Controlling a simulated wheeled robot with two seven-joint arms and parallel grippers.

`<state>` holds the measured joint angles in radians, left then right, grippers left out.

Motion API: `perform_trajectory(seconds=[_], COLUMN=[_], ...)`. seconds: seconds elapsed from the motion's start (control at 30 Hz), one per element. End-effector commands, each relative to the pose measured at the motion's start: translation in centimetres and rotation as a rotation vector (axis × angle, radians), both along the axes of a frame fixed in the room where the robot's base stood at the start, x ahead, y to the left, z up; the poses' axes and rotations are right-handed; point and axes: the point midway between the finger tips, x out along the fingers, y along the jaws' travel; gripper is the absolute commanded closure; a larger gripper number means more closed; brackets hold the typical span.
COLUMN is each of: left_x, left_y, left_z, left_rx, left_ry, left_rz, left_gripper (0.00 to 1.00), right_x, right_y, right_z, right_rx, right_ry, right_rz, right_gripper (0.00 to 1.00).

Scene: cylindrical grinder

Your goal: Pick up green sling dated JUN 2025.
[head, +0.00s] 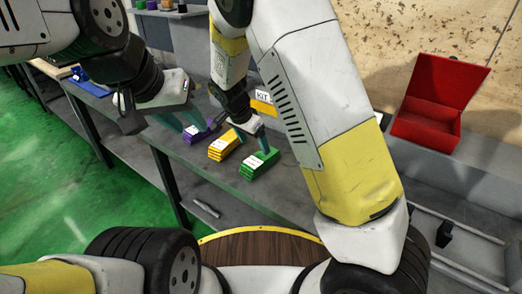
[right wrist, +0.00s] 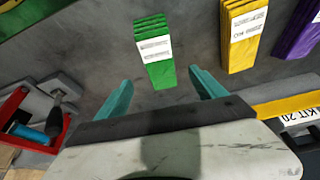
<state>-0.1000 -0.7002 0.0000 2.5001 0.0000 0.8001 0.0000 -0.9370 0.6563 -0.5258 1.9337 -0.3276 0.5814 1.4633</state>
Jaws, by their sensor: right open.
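A green sling (head: 259,164), a folded stack with a white label, lies on the grey bench; the label's date is too small to read. It also shows in the right wrist view (right wrist: 156,72), just ahead of my right gripper (right wrist: 160,82). The right fingers are apart, one toward each side of the sling's near end, with nothing between them. In the head view my right gripper (head: 252,134) is above and behind the sling. My left gripper (head: 187,121) appears open and empty, over the bench near a purple sling (head: 193,134).
A yellow sling (head: 224,146) lies between the green and purple ones. A yellow KIT-labelled bin (head: 262,106) is behind my right gripper. An open red box (head: 427,122) stands at the right. The bench's front edge is close to the slings.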

Motion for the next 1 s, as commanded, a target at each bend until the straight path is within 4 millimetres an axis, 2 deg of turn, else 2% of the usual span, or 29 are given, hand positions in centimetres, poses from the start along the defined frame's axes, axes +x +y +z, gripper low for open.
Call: perform_trajectory(seconds=[0.17, 0.63, 0.73, 0.97, 1.0], left_x=[0.0, 0.0, 0.0, 0.0, 0.0], left_y=[0.0, 0.0, 0.0, 0.0, 0.0], left_z=[0.0, 0.0, 0.0, 0.0, 0.0], left_rx=[0.000, 0.000, 0.000, 0.000, 0.000], left_ry=[0.000, 0.000, 0.000, 0.000, 0.000], left_rz=[0.000, 0.000, 0.000, 0.000, 0.000], left_gripper=[0.64, 0.64, 0.64, 0.64, 0.64], right_x=[0.6, 2.3, 2.5, 2.5, 2.5], right_y=[0.1, -1.9, -2.0, -2.0, -2.0], right_z=[-1.4, -6.9, -7.6, -7.6, -7.6], right_rx=[-0.015, -0.015, -0.014, -0.013, -0.013], right_ry=[-0.013, -0.011, -0.012, -0.013, -0.013], right_rz=[-0.011, -0.011, -0.010, -0.009, -0.009], right_gripper=[0.20, 0.20, 0.20, 0.20, 0.28])
